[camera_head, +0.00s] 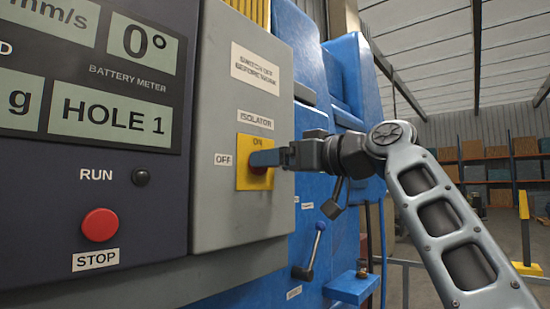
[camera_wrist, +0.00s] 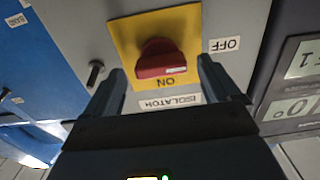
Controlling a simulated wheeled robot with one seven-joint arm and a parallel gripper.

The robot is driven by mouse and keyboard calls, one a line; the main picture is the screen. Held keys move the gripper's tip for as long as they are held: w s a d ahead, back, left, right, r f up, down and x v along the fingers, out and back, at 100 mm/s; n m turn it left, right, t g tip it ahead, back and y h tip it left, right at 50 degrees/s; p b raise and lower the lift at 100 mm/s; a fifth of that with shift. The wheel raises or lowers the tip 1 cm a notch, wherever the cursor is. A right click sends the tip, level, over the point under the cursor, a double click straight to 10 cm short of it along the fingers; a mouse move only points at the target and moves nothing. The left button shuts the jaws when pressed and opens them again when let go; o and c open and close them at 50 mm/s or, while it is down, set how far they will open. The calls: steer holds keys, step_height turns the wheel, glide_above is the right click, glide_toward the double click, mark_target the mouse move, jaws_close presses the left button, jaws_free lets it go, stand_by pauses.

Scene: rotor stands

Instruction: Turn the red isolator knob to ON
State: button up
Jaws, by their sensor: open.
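The red isolator knob (camera_wrist: 160,60) sits on a yellow plate (camera_wrist: 125,38) on a grey box. In the wrist view its bar lies roughly sideways, in line with the OFF label (camera_wrist: 224,44), with a pale mark near its right end. The ON marking (camera_wrist: 166,83) is below it in that view. My gripper (camera_wrist: 162,72) is open, with one dark finger on each side of the knob and gaps visible. In the head view, my gripper (camera_head: 256,158) reaches the plate from the right and partly hides the knob (camera_head: 258,171).
The grey isolator box (camera_head: 225,215) adjoins a dark panel with a red STOP button (camera_head: 100,225) and a black RUN button (camera_head: 141,177). A lever with a blue knob (camera_head: 320,226) stands below right of my gripper. A blue machine body is behind.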

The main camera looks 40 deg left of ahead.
steer(key=shift+a, duration=0.75)
steer(key=shift+c, duration=0.4)
steer(key=c, duration=1)
